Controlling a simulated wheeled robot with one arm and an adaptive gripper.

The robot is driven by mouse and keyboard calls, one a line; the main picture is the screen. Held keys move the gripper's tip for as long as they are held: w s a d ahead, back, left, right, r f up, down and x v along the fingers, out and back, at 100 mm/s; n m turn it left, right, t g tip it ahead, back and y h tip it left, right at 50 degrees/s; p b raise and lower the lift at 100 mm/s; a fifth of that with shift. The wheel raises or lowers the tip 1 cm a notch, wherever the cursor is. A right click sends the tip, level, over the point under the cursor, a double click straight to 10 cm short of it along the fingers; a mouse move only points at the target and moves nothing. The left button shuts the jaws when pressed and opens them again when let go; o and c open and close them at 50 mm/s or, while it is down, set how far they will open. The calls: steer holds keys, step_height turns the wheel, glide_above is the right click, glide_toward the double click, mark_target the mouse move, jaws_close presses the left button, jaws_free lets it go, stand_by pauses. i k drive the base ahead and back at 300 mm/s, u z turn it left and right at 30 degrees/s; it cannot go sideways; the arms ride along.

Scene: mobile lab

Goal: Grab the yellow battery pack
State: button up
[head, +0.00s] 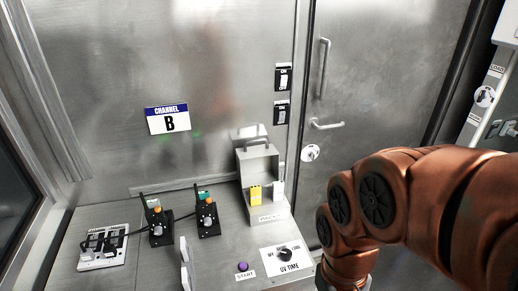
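The yellow battery pack (255,196) stands upright in the open grey metal box (270,160) on the right part of the steel counter. A white item (278,189) stands just to its right in the same box. My copper-coloured arm reaches in from the right side of the head view, with its lower end at the bottom edge, right of the counter. My gripper is not in the picture, so its fingers and anything in them are hidden.
Two black devices (208,222) with antennas and a socket panel (104,248) stand on the counter (135,275). A UV TIME dial (285,255) and a purple START button (242,267) are in front. Behind are a steel wall and a door with handles (324,68).

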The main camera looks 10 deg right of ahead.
mark_target(255, 192)
steer(key=k, duration=0.5)
steer(key=u, duration=1.75)
steer(key=i, duration=0.9)
steer(key=z, duration=0.5)
